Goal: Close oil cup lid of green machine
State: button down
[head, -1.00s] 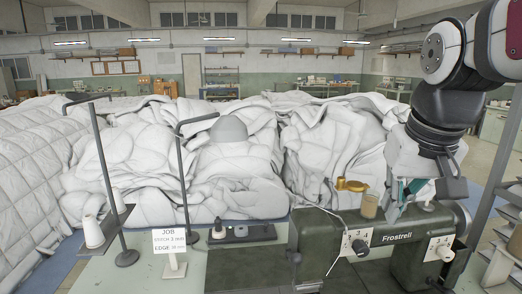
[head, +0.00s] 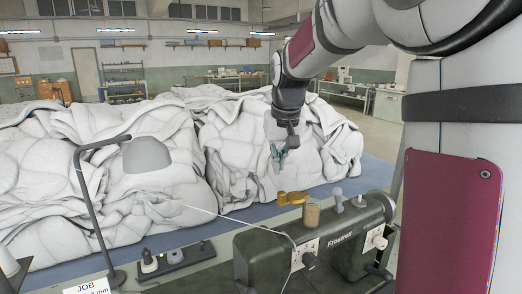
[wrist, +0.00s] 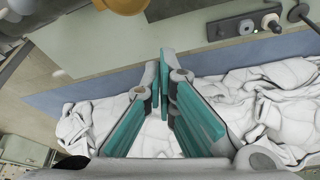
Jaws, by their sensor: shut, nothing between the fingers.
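The dark green machine (head: 345,246), lettered "Frostrell", stands on the bench in the head view. On its top is a tan, see-through oil cup (head: 311,215). The brass lid (head: 291,198) sticks out to the left of the cup, swung aside and not over its mouth. My gripper (head: 279,160) points down beyond the machine, above and a little left of the lid, apart from it. In the wrist view its teal fingers (wrist: 168,98) are closed together with nothing between them. A blurred brass-coloured part (wrist: 125,5) shows at that view's top edge.
Heaped white duvets (head: 240,150) fill the space behind the bench. A pale thread runs to the machine's front. A grey knob (head: 338,200) stands right of the cup.

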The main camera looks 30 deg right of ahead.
aim_at(293, 194)
jog(key=s+f, duration=0.1)
jog(key=f+p, duration=0.1)
jog(key=s+f, duration=0.1)
jog(key=f, duration=0.1)
jog(key=shift+s+a+p, duration=0.35)
jog(key=shift+a, duration=0.05)
dwell(0.4)
